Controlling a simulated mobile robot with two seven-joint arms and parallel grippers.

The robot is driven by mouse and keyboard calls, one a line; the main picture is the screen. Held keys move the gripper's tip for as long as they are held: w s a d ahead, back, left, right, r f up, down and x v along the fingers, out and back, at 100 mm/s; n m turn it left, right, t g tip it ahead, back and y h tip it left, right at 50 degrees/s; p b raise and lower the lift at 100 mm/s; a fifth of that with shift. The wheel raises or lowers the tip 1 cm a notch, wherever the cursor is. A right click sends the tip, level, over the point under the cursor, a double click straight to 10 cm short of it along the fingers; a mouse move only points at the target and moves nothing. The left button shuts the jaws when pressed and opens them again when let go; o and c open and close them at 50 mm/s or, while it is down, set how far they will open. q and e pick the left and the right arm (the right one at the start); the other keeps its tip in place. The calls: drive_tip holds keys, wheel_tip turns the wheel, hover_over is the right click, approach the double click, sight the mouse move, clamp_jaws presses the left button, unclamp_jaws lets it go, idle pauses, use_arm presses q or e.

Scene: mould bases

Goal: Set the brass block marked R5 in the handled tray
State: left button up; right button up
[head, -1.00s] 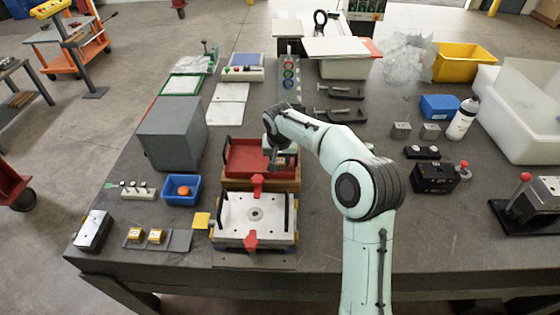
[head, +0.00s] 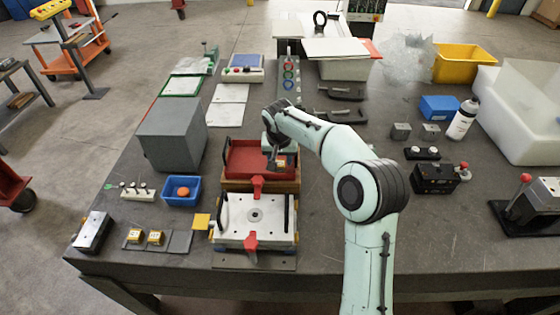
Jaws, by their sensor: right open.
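The handled tray (head: 243,159) is red with dark handles and sits on a wooden block behind the white mould base. My right gripper (head: 272,164) is open over the right part of this tray. A small brass-coloured block (head: 281,161) shows right beside its fingers, partly hidden by them; I cannot tell whether it touches the tray floor. Two more brass blocks (head: 136,236) (head: 155,237) sit on a grey plate at the front left. The marks are too small to read. My left gripper is not in view.
The white mould base (head: 235,218) with red clamps and dark handles stands in front of the tray. A blue bin (head: 181,190) with an orange item and a large grey block (head: 171,135) stand to the left. Dark clamps (head: 341,92) lie behind my right arm.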

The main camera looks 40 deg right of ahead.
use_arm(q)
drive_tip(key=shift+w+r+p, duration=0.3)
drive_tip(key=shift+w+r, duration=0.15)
use_arm(e)
drive_tip(key=v, duration=1)
drive_tip(key=shift+s, duration=0.15)
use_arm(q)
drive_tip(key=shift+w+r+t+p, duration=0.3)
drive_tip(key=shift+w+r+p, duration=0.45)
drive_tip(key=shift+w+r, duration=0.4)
use_arm(e)
wheel_tip(320, 180, up, 9)
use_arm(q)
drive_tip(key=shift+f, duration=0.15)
